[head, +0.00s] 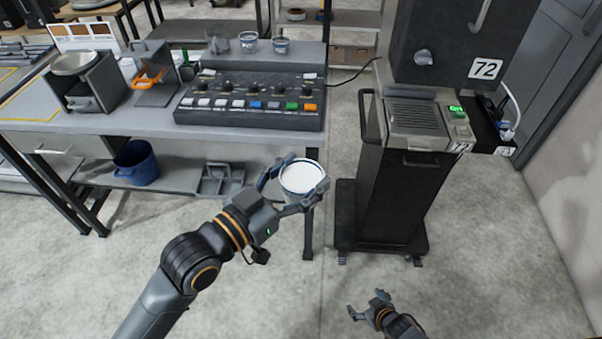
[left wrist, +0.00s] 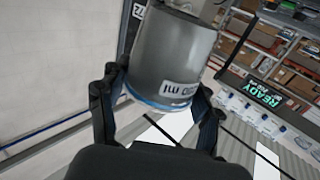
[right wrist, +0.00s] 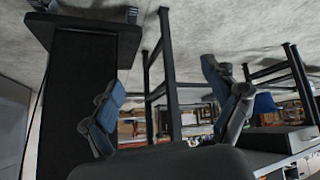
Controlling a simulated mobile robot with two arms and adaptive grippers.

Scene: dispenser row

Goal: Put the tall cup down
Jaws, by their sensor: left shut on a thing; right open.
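The tall cup (head: 302,178) is grey with a blue band near its rim and a white inside or top. My left gripper (head: 306,176) is shut around it and holds it in the air in front of the bench. In the left wrist view the cup (left wrist: 172,58) sits between the two fingers, and a white label ending in "ml" shows on its side. My right gripper (head: 367,303) is open and empty, low over the floor at the bottom. Its spread fingers also show in the right wrist view (right wrist: 162,88).
A dark dispenser machine (head: 405,185) marked 72 stands right of the cup. A blue bucket (head: 136,165) is under the bench. Floor between is clear.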

